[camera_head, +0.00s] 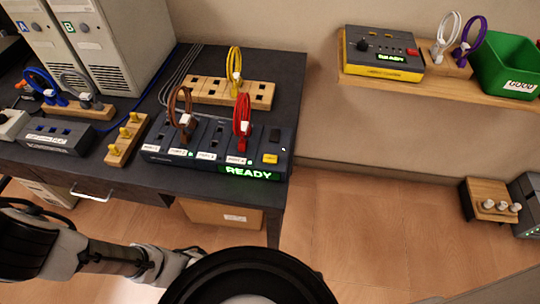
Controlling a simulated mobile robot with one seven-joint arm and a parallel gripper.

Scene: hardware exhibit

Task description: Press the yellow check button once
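The yellow check button (270,158) is a small yellow block at the right end of a dark panel (160,150) on the desk. A green lit "READY" display (248,172) is on the panel's front, just below the button. A brown looped cable (181,105) and a red looped cable (242,115) are plugged into the panel, the red one left of the button. Nothing covers the button. My arm crosses the lower left, well below and left of the panel. I cannot make out my gripper's fingers.
A wooden socket block (210,91) with a yellow cable stands behind the panel. A wooden peg block (127,139) is left of it. Two computer towers are at the back left. A shelf (440,88) at upper right holds a yellow-black tester (384,54) and green bin (507,66). Floor at right is mostly clear.

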